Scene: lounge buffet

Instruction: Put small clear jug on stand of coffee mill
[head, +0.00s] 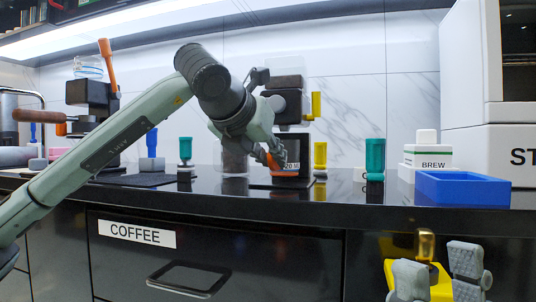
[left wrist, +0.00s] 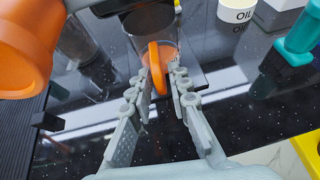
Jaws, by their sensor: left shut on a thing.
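The small clear jug (left wrist: 167,38) shows in the left wrist view, with dark contents or a dark thing behind it and an orange handle (left wrist: 154,68). My left gripper (left wrist: 162,84) is shut on that handle; the same gripper (head: 272,152) shows in the head view, with orange between its fingers. The coffee mill (head: 287,84) appears to be the dark upright machine with a yellow lever behind the gripper. My arm hides part of it. I cannot tell whether the jug touches its stand. My right gripper (head: 437,272) is open and empty, low in front of the counter.
Another dark machine (head: 90,95) with an orange lever stands at the left. A large orange part (left wrist: 25,45) is close at upper left in the wrist view. The front counter strip is clear.

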